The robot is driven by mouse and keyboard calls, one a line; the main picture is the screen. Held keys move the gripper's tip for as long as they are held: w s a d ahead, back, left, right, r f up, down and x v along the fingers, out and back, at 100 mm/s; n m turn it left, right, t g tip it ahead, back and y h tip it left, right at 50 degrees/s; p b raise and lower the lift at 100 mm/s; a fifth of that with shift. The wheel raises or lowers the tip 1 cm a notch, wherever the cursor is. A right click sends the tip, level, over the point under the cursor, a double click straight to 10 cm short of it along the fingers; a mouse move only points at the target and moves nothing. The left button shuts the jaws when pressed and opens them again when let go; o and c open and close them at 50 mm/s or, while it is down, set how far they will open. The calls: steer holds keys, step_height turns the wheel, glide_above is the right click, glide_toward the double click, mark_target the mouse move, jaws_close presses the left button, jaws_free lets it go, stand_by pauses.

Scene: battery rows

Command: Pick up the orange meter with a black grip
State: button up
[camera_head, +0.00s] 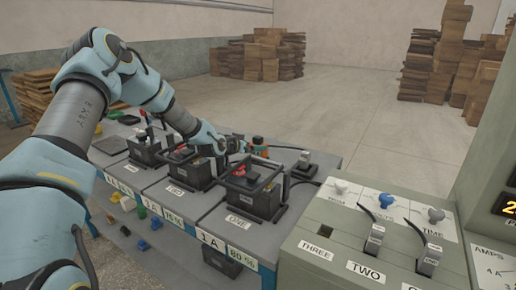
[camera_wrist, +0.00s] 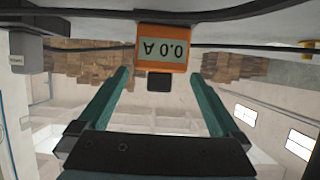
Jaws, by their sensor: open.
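The orange meter (camera_wrist: 162,50) is near the top middle of the wrist view, with its "0.0 A" display upside down. Its black grip (camera_wrist: 159,82) points toward my gripper (camera_wrist: 160,75). The two teal fingers are open, one on each side of the grip, with gaps between. In the head view the orange meter (camera_head: 261,154) is small, behind the battery marked ONE on the table. My gripper (camera_head: 257,149) is at it there and partly covers it. Contact cannot be told.
Batteries in black frames stand in a row on the grey table (camera_head: 190,212), including the battery marked ONE (camera_head: 252,190). A small grey device (camera_head: 304,166) stands right of the meter. A control console (camera_head: 375,240) with levers fills the lower right. Cardboard stacks (camera_head: 262,55) stand far back.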

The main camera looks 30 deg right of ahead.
steer(key=shift+p+x, duration=0.75)
steer(key=shift+x, duration=1.85)
steer(key=shift+c, duration=0.2)
steer(key=shift+r, duration=0.1)
steer(key=c, duration=1.4)
